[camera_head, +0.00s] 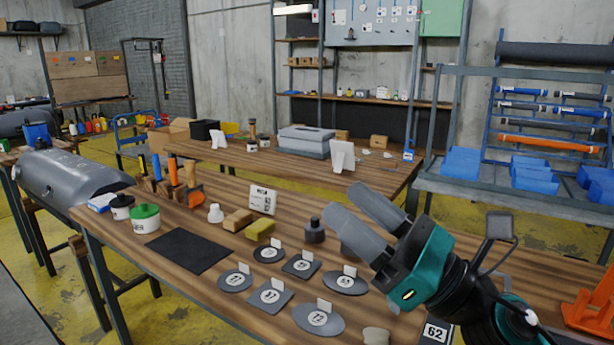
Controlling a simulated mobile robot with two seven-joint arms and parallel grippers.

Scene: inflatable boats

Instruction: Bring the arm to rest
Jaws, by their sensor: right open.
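My right gripper (362,222) comes in from the lower right, grey fingers on a teal and black body. Its two fingers are spread apart with nothing seen between them. It hangs above the right part of the wooden workbench (240,310), pointing to the upper left. It hides part of the bench and part of a dark round object behind the lower finger. My left gripper does not show.
Several grey labelled patches (319,318) lie below the gripper. A dark mat (188,251), a green-lidded can (145,218), a yellow sponge-like block (260,229) and a small black container (314,231) share the bench. A blue-binned rack (540,190) stands behind right.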

